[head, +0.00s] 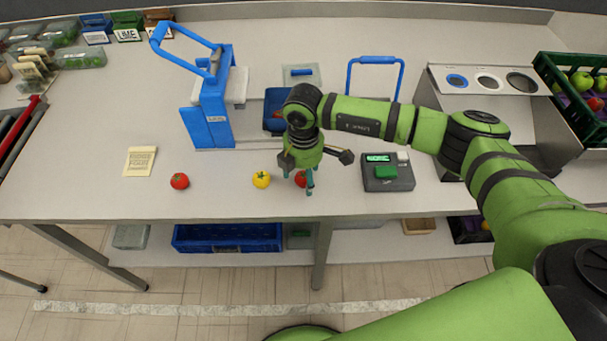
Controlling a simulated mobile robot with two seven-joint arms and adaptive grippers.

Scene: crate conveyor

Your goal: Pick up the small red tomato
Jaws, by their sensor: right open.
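A small red tomato (180,181) sits on the white counter at the left, apart from my gripper. A yellow tomato (261,179) sits in the middle, just left of my right gripper. Another red tomato (300,179) is at my right gripper (298,183), partly hidden by its fingers. The right gripper is open and points down, with its fingers around or in front of this tomato; I cannot tell which. My left gripper is not in view.
A blue-framed press (212,105) stands behind the tomatoes. A dark device with a green display (387,172) is right of my gripper. A paper note (140,161) lies at the left. A green crate (570,95) stands far right. The front counter strip is mostly clear.

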